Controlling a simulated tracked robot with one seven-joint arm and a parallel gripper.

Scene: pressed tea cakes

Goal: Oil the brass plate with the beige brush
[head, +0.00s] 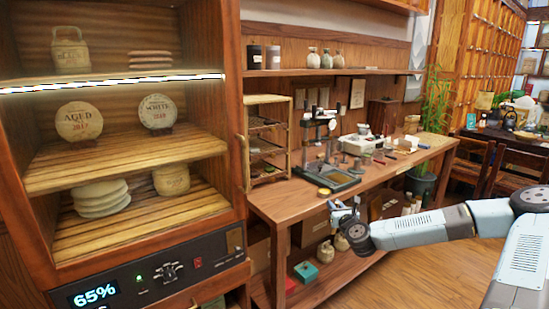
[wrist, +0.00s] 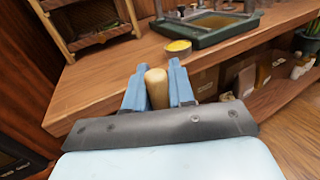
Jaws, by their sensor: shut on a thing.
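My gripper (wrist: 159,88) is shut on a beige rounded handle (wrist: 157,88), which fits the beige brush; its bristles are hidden. In the head view my gripper (head: 345,212) hangs in front of the workbench edge. In the wrist view the bench edge lies beyond the fingers. A dark green tray (wrist: 232,37) stands on the bench, with a flat yellowish brass surface (wrist: 215,21) inside it that looks like the brass plate. The tray also shows in the head view (head: 340,186). The brush and the plate are apart.
A small round dish with a yellow top (wrist: 178,47) sits at the tray's near corner, close to the bench edge. A wooden rack (wrist: 92,22) stands to the left. Tools and a white box (head: 361,143) crowd the bench further right. The front left bench top is clear.

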